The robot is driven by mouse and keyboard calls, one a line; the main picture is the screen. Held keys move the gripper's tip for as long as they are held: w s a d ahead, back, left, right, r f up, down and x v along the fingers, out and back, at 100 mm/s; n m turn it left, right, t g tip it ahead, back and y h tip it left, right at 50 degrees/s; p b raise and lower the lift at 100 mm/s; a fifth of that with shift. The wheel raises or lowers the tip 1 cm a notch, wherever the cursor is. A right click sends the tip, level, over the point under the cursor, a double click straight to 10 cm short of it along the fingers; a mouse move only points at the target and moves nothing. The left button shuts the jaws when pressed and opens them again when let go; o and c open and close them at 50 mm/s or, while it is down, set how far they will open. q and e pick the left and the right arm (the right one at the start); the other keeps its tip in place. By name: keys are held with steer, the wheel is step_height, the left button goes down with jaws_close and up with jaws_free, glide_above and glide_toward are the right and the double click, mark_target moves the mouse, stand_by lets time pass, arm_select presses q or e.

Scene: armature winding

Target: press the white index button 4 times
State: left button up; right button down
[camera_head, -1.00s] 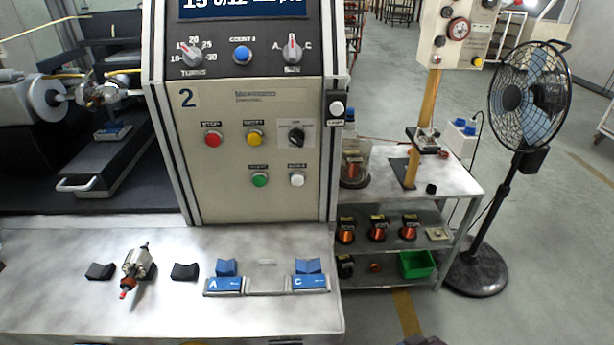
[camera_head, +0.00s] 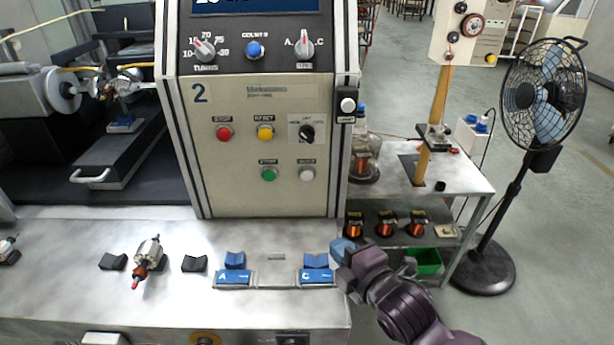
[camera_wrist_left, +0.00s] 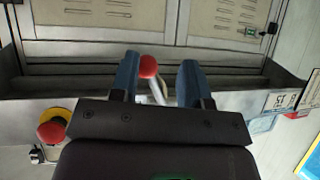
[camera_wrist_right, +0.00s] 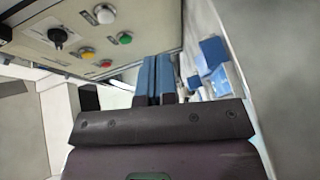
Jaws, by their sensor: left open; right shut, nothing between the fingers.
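The white index button (camera_head: 306,174) is at the lower right of the machine's panel (camera_head: 250,120), right of the green button (camera_head: 268,174). It also shows at the upper left of the right wrist view (camera_wrist_right: 105,13). My right gripper (camera_head: 340,248) is shut and empty, over the right end of the bench, below and to the right of the button and apart from it. Its blue fingers lie together in the right wrist view (camera_wrist_right: 155,80). My left gripper (camera_wrist_left: 158,82) shows only in its own wrist view, open, with a red-ended lever (camera_wrist_left: 149,67) beyond its fingers.
Red (camera_head: 224,133) and yellow (camera_head: 265,133) buttons and a black selector (camera_head: 307,133) sit above the button. Blue blocks A (camera_head: 234,277) and C (camera_head: 317,275) and an armature (camera_head: 149,258) are on the bench. A fan (camera_head: 541,95) stands at the right.

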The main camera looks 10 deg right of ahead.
mark_target(307, 176)
steer(key=w+a+r+n+t+y, duration=0.1)
steer(key=a+r+n+y, duration=0.4)
steer(key=n, duration=0.5)
steer(key=shift+w+a+r+n+t+y, duration=0.3)
steer(key=shift+w+a+r+t+y, duration=0.1)
steer(key=shift+w+y, duration=0.25)
arm_select(q)
steer(key=shift+w+f+b, duration=0.45)
steer(key=shift+f+b, duration=0.15)
steer(key=shift+b, duration=0.6)
arm_select(e)
steer(key=w+d, duration=0.2)
steer(key=w, duration=0.6)
steer(key=shift+w, duration=0.4)
steer(key=shift+w, duration=0.1)
steer(key=shift+w, duration=0.3)
